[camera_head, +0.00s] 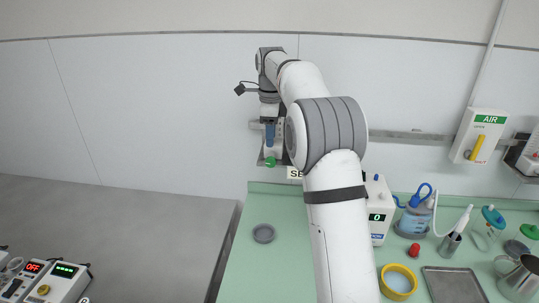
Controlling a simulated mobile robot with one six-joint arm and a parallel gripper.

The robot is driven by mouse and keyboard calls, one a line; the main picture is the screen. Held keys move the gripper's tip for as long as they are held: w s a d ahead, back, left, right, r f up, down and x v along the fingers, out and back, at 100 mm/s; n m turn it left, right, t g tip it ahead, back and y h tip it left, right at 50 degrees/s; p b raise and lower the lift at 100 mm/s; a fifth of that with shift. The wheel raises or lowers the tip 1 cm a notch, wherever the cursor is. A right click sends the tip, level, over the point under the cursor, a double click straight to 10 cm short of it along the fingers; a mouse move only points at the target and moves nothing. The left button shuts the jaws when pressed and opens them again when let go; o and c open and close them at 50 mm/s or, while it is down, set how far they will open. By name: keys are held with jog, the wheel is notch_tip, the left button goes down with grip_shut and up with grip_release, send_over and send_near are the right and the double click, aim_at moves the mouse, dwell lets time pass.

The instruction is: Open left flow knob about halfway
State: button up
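A green round knob (270,161) shows low on the wall, at the bottom of a pale fitting on the rail. It is probably the left flow knob, but no marking shows on it. My gripper (269,122) points down in front of this fitting, just above the knob. A narrow blue part shows between the dark wrist and the knob; I cannot tell whether it belongs to the fitting or my gripper. The fingertips are too small to tell open from shut, or whether they touch anything. My arm hides the wall to the right, where a second knob might be.
A label starting "SE" (295,173) is partly hidden by my arm. An AIR box (478,136) with a yellow lever hangs right on the rail (410,136). The green counter (273,275) holds a grey disc (263,233), a yellow ring (398,281) and a metal tray (454,285).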

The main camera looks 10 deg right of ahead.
aim_at(270, 158)
notch_tip(270, 158, down, 8)
jog(key=shift+r+p, duration=0.1)
jog(key=shift+p, duration=0.35)
jog(key=shift+w, duration=0.1)
jog(key=c, duration=0.9)
jog(key=shift+o, duration=0.2)
jog(key=shift+a, duration=0.1)
